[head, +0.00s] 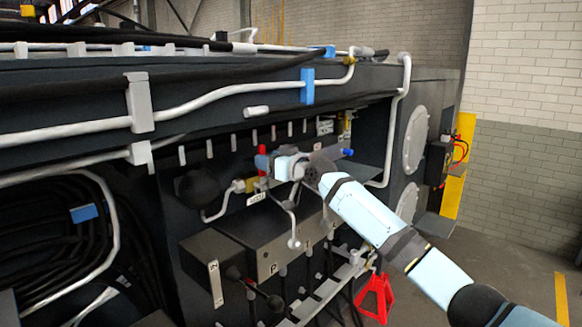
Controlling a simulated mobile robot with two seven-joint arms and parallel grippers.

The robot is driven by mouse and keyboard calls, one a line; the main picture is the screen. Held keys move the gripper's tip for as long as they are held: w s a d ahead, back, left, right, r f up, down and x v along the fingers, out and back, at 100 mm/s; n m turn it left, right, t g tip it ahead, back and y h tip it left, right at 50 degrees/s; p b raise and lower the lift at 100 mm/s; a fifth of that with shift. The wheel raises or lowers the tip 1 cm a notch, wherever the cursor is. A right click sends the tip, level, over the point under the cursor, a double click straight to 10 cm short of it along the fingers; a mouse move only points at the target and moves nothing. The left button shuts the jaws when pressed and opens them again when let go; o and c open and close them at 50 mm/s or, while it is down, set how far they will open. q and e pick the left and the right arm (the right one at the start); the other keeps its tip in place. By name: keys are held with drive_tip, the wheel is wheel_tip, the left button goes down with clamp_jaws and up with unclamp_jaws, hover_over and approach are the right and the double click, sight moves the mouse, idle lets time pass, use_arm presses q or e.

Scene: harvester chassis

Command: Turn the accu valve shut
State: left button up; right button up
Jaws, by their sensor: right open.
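My right arm reaches in from the lower right, and my right gripper (268,164) is at the chassis's recessed side panel. It is open. A brass valve body (250,185) on a white pipe sits just below and left of the fingertips. My left gripper is out of view.
A dark box (226,262) with labels and levers projects below the valve. A white-grey pipe (220,98) runs along the beam above. Bundled black hoses (65,235) fill the left opening. A red stand (376,297) is on the floor. Floor at the right is clear.

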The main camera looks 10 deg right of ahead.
drive_tip(key=b+v, duration=0.1)
drive_tip(key=v, duration=1)
drive_tip(key=shift+s+d+b, duration=0.25)
drive_tip(key=shift+s+b, duration=0.05)
drive_tip(key=shift+b, duration=0.1)
drive_tip(key=shift+f, duration=0.1)
